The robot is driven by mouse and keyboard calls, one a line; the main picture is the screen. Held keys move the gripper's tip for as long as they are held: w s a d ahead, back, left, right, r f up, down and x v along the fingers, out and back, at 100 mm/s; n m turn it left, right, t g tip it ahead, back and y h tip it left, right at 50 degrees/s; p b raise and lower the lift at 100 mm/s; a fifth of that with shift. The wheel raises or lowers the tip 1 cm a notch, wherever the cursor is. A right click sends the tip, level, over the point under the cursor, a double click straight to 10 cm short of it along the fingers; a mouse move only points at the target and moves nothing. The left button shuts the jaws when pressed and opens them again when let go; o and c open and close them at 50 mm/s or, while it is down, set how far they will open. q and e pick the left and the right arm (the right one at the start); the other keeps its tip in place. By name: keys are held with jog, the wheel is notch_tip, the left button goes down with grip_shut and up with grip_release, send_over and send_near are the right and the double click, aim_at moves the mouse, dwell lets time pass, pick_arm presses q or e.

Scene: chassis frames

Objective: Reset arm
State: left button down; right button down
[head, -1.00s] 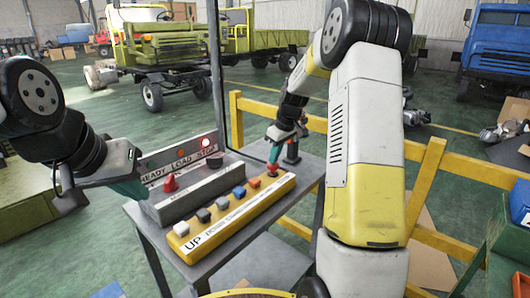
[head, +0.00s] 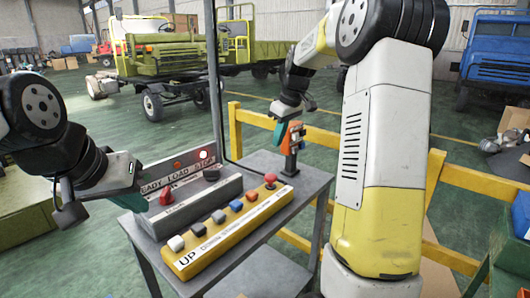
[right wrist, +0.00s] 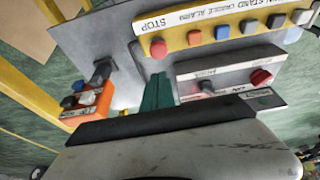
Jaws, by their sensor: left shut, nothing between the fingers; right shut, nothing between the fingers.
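My right gripper (head: 279,131) has teal fingers. It hangs in the air beside the orange control unit (head: 296,134), above and behind the red stop button (head: 270,178) on the yellow button box (head: 232,232). In the right wrist view its teal fingers (right wrist: 157,93) are together and empty, with the stop button (right wrist: 158,48) in sight. My left gripper (head: 132,200) is shut and empty at the left end of the grey switch box (head: 205,203), by its red knob (head: 166,195). Whether it touches the box, I cannot tell.
The grey table (head: 262,272) carries the control boxes, and a thin dark post rises behind them. A yellow railing (head: 455,177) runs behind and to the right. Trucks stand far back, with open green floor between.

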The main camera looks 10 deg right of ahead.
jog(key=shift+v, duration=0.85)
jog(key=s+a+r+m+t, duration=0.1)
jog(key=s+a+r+m, duration=0.15)
jog(key=s, duration=0.55)
jog(key=s+a+r+m+t, duration=0.1)
jog(key=s+r, duration=0.2)
jog(key=s, duration=0.4)
jog(key=s+a+f+m, duration=0.1)
jog(key=s+f, duration=0.1)
jog(key=s, duration=0.5)
jog(key=s+a+f+m+t, duration=0.1)
jog(key=s+f+m, duration=0.1)
jog(key=s, duration=0.6)
jog(key=shift+a+f, duration=0.2)
jog(key=shift+f, duration=0.25)
